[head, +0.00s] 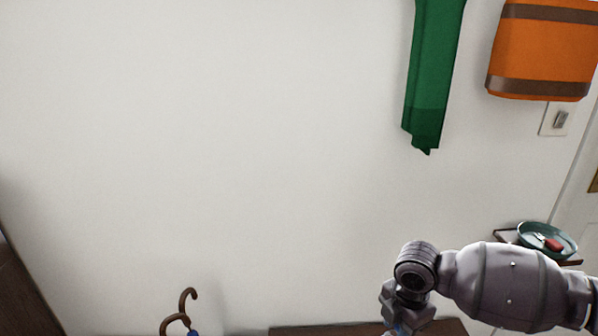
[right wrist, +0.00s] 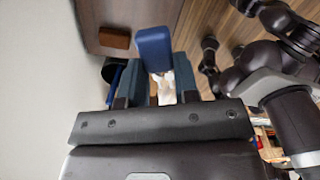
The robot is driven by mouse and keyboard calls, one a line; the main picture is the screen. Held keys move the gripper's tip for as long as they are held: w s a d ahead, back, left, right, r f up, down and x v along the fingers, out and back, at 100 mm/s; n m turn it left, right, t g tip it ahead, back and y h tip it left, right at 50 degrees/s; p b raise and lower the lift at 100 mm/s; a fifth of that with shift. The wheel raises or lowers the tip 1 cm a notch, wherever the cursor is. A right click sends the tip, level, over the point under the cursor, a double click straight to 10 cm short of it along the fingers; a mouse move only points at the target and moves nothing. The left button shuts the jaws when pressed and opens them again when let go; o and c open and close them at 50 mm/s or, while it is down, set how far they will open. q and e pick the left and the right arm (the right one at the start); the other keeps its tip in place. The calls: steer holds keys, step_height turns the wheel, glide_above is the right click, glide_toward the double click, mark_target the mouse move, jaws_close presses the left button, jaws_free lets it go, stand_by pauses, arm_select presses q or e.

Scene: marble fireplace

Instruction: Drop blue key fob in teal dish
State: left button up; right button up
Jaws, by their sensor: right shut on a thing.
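My right gripper (right wrist: 154,80) is shut on the blue key fob (right wrist: 154,48), which sticks out beyond the fingertips in the right wrist view. In the head view my right arm comes in from the right, and its hand is at the bottom edge, mostly cut off. The teal dish (head: 526,231) stands at the right of the head view, behind my right forearm, apart from the gripper. A red item (head: 553,245) and something pale lie in it. My left gripper is not in view.
The dish rests on a small dark-edged surface (head: 504,236) by the wall. A green scarf (head: 432,70) and an orange bag (head: 543,50) hang above. Brown curved handles (head: 187,299) stand at lower left. A brown block (right wrist: 114,38) lies on a wooden top in the wrist view.

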arm_select(q)
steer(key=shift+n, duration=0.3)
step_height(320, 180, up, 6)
steer(key=p, duration=0.7)
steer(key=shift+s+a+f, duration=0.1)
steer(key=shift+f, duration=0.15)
arm_select(e)
steer(key=s+r+m, duration=1.2)
steer(key=r+m, duration=0.3)
steer(key=m, duration=0.8)
steer(key=shift+d+r, duration=0.2)
steer(key=shift+d, duration=0.15)
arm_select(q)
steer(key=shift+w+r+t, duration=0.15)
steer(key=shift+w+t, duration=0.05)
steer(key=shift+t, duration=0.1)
